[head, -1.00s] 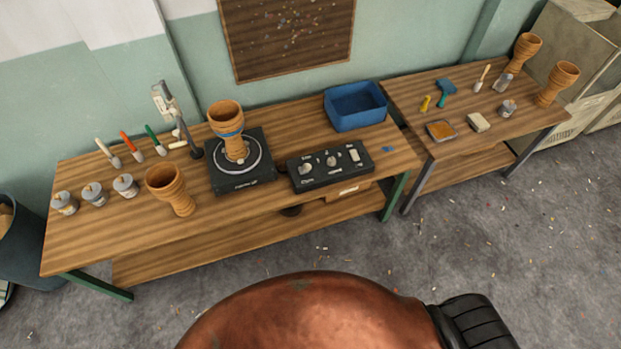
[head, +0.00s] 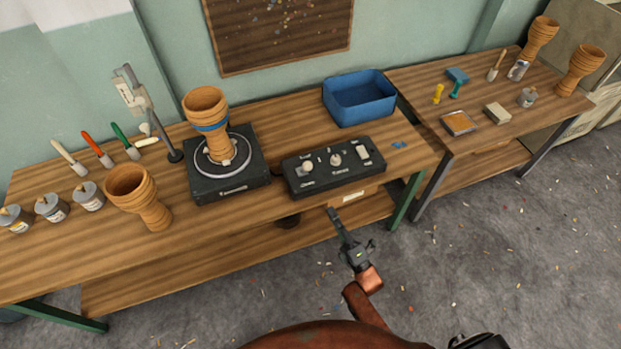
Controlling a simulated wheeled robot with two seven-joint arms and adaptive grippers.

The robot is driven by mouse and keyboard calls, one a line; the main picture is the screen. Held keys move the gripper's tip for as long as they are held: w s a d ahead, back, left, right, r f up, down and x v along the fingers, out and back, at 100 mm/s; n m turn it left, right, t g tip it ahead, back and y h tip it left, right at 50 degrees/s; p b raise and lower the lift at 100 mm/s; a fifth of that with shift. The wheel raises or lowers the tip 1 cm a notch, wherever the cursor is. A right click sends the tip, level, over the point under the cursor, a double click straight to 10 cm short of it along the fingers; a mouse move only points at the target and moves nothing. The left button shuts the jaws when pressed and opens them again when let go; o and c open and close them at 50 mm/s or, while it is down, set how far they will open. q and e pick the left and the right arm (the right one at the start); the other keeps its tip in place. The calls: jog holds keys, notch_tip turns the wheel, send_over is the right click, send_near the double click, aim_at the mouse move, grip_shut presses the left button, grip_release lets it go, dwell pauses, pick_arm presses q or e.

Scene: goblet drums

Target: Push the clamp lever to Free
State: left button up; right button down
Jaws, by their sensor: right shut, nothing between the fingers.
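A black control box (head: 333,166) stands on the front bench, right of the turntable. Its top carries a cream knob (head: 308,166), a small knob or lever (head: 336,159) and a pale rocker-like piece (head: 364,152). The labels are too small to read, so I cannot tell which part is the clamp lever or how it is set. A goblet drum with a blue band (head: 210,120) stands upright on the black turntable (head: 247,180). My right gripper (head: 332,212) is shut and empty, in front of the bench edge, below and apart from the box. My left gripper is not in view.
A blue bin (head: 358,98) sits behind the box. A second bench (head: 480,130) is at right.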

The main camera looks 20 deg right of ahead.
aim_at(305, 168)
jog(key=b+x, duration=0.1)
jog(key=x, duration=1.3)
jog(key=shift+f, duration=0.15)
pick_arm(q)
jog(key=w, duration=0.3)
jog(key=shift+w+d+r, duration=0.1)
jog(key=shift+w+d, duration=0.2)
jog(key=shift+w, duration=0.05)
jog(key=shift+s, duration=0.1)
